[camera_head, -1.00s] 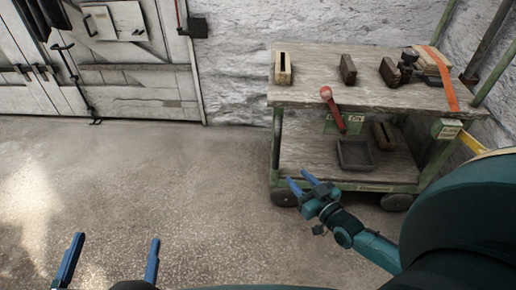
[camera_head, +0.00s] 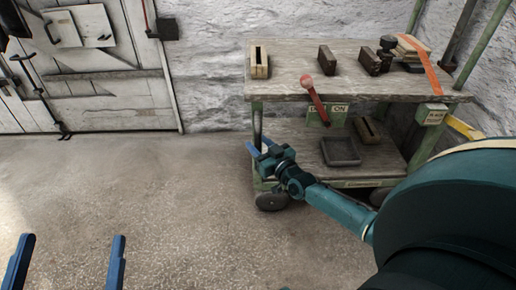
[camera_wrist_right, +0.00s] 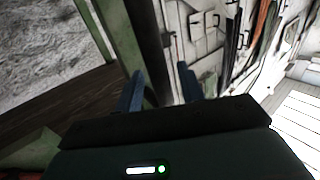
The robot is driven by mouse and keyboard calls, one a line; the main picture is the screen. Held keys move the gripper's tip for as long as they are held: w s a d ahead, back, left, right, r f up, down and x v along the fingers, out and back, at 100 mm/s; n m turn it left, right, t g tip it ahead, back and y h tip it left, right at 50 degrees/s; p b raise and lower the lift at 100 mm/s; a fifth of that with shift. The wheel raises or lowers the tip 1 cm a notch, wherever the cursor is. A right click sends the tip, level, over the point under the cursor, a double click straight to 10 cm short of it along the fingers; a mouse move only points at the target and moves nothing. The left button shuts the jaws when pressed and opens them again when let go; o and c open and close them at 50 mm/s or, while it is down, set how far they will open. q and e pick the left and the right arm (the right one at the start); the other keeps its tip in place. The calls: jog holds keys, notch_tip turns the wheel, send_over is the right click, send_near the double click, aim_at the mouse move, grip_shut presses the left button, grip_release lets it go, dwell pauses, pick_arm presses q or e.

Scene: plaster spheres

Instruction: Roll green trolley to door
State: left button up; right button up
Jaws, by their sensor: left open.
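The green trolley (camera_head: 285,92) has two worn wooden shelves, a green frame and dark wheels, and stands against the wall. A red-headed lever (camera_head: 315,98) hangs at its front, by a green sign. The pale plank door (camera_head: 110,92) is at the upper left; it also shows in the wrist view (camera_wrist_right: 202,50). My right gripper (camera_head: 258,147) is open at the trolley's front left post. In the wrist view its fingers (camera_wrist_right: 158,88) are apart beside the green post (camera_wrist_right: 150,45); I cannot tell whether they touch it. My left gripper (camera_head: 68,262) is open and empty at the lower left.
Blocks and an orange strap (camera_head: 420,65) lie on the top shelf. A dark tray (camera_head: 341,151) and a block (camera_head: 367,131) are on the lower shelf. The rough wall (camera_head: 210,60) is behind. The floor (camera_head: 150,190) between trolley and door is clear.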

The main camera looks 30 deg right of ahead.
jog(key=shift+w, duration=0.35)
jog(key=shift+c, duration=0.3)
grip_shut()
